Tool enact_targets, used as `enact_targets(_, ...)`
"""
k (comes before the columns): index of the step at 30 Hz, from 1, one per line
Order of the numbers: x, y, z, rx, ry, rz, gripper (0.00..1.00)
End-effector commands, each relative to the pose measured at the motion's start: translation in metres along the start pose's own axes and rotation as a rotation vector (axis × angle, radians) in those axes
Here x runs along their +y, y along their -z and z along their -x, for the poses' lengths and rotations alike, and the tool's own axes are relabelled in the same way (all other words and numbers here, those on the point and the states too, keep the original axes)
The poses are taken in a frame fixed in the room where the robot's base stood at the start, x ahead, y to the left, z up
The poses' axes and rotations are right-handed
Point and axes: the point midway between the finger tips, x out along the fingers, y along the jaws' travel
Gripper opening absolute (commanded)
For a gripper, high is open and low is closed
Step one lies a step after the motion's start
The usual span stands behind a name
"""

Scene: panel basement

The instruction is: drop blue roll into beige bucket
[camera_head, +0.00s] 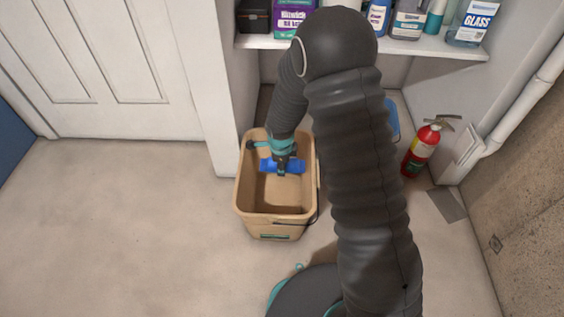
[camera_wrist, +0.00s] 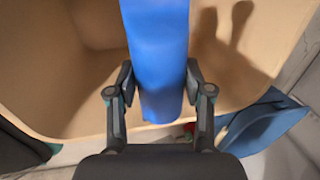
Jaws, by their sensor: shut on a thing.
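The beige bucket (camera_head: 275,222) stands upright on the floor in the middle of the head view, its mouth open upward. My gripper (camera_head: 283,164) is over the bucket's mouth, shut on the blue roll (camera_head: 270,165). In the wrist view the blue roll (camera_wrist: 157,60) lies between the two fingers of my gripper (camera_wrist: 158,85), with the bucket's beige inner wall (camera_wrist: 225,60) behind it. The roll appears within the bucket's outline, apart from its walls. Its exact height against the rim is hard to tell.
A white shelf (camera_head: 440,47) with several bottles is behind the bucket. A red fire extinguisher (camera_head: 421,150) stands to the right. A blue object (camera_head: 392,118) is partly hidden by my arm; a white door (camera_head: 115,65) is at left. The floor at left is clear.

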Motion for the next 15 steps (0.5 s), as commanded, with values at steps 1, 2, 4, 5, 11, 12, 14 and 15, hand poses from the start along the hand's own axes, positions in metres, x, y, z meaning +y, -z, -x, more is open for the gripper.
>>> enact_targets(1,-0.0003,-0.0001,0.0004,0.000,0.001,0.000,0.56)
enact_targets(2,-0.0003,-0.0001,0.0004,0.000,0.001,0.000,0.63)
enact_targets(4,-0.0003,-0.0001,0.0004,0.000,0.001,0.000,0.80)
enact_targets(5,-0.0003,-0.0001,0.0003,0.000,0.001,0.000,0.80)
enact_targets(11,-0.0001,0.0000,0.0002,0.000,0.000,0.000,0.80)
enact_targets(12,0.0001,0.0001,0.0000,0.000,0.000,0.000,0.80)
enact_targets(14,0.0000,0.0001,0.0008,0.000,0.000,0.000,0.80)
enact_targets(15,-0.0001,0.0000,0.0023,0.000,0.000,0.000,0.80)
